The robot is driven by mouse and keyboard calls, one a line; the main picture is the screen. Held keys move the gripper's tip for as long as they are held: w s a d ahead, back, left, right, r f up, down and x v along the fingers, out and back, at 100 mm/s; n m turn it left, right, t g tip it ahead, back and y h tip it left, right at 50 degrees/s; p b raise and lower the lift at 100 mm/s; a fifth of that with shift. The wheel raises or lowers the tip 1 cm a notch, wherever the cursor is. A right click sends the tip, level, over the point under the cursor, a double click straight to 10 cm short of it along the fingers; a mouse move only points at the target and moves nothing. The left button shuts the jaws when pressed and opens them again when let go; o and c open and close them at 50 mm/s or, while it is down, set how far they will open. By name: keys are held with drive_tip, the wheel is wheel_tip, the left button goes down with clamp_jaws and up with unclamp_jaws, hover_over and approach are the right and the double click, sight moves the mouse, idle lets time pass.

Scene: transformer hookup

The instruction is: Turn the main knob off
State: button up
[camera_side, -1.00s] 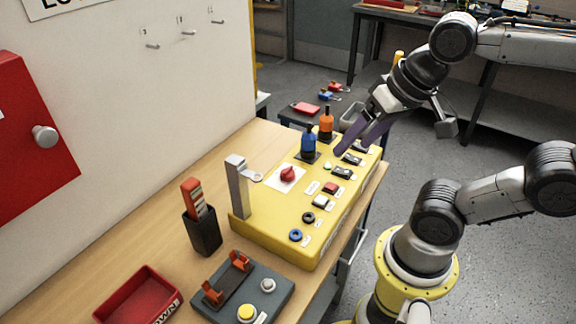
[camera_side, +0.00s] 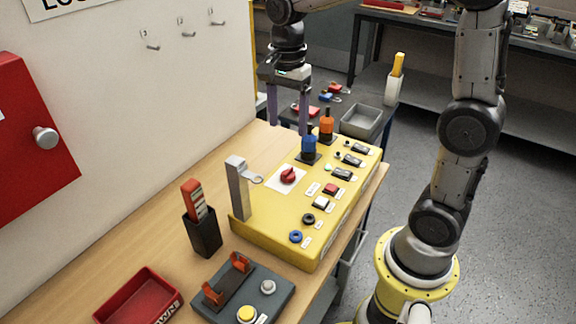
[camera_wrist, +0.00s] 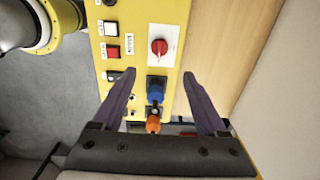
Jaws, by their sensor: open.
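The main knob looks to be the red rotary knob (camera_side: 288,174) on a white plate on top of the yellow control box (camera_side: 270,215). My gripper (camera_side: 288,120) is open, pointing down above the far end of the box, behind the blue-handled part (camera_side: 309,145). In the wrist view my gripper (camera_wrist: 160,75) has its purple fingers spread wide with nothing held. The blue (camera_wrist: 155,92) and orange (camera_wrist: 153,124) handles show between the fingers, below them.
The orange-handled part (camera_side: 327,125) stands upright beside the blue one. A grey post with a hook (camera_side: 238,188) rises at the box's left edge. Buttons and switches (camera_side: 330,189) line the box's right side. A grey tray (camera_side: 360,121) sits on a side table behind.

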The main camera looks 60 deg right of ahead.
sight(288, 170)
wheel_tip(288, 170, down, 13)
drive_tip(key=shift+r, duration=0.1)
idle(0.3)
drive_tip(key=shift+c, duration=0.2)
clamp_jaws()
